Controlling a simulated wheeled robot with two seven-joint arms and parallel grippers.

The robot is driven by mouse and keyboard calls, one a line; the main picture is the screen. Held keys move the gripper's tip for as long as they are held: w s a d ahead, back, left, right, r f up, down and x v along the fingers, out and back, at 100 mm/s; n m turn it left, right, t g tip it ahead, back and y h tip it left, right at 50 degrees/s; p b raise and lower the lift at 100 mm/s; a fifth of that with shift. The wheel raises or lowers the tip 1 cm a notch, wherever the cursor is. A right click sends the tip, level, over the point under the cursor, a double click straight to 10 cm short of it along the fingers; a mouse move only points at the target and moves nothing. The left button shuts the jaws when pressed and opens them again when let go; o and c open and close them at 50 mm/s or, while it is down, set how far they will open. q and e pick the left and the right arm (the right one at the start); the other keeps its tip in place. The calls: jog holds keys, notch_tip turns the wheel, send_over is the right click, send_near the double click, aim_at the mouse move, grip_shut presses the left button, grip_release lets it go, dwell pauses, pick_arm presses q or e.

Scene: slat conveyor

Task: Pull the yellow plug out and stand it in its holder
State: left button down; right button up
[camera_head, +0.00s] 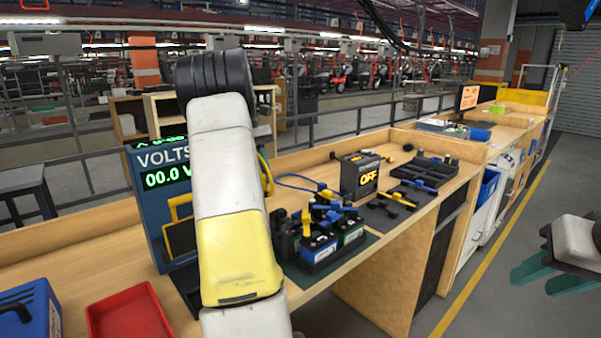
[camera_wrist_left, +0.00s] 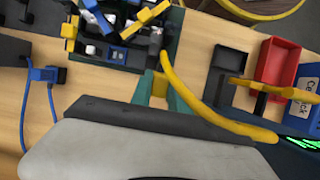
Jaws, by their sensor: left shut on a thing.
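My left gripper (camera_wrist_left: 158,92) shows in the left wrist view, its green fingers shut on the yellow plug (camera_wrist_left: 159,84). A thick yellow cable (camera_wrist_left: 205,110) curves away to the right. The plug is just in front of the battery group (camera_wrist_left: 118,48); I cannot tell whether it is clear of it. In the head view my left arm hides this gripper. A black open tray (camera_wrist_left: 231,64) lies right of the plug; I cannot tell whether it is the holder. My right gripper (camera_head: 550,275) is open and empty, over the floor at far right.
The blue meter (camera_head: 152,215) reads 00.0 V. A red bin (camera_head: 130,315) and a blue box (camera_head: 32,312) lie at the bench's front left. A black OFF box (camera_head: 360,177) and a dark tray (camera_head: 425,170) stand further back. Blue cables lie on the wood.

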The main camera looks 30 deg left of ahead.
pick_arm(q)
jog(key=s+a, duration=0.5)
jog(key=shift+s+a+f, duration=0.15)
jog(key=shift+f, duration=0.15)
dwell(0.4)
jog(key=shift+f, duration=4.85)
jog(key=shift+f, duration=1.1)
jog(key=c, duration=1.2)
grip_release()
jog(key=shift+o, duration=0.2)
jog(key=v, duration=0.8)
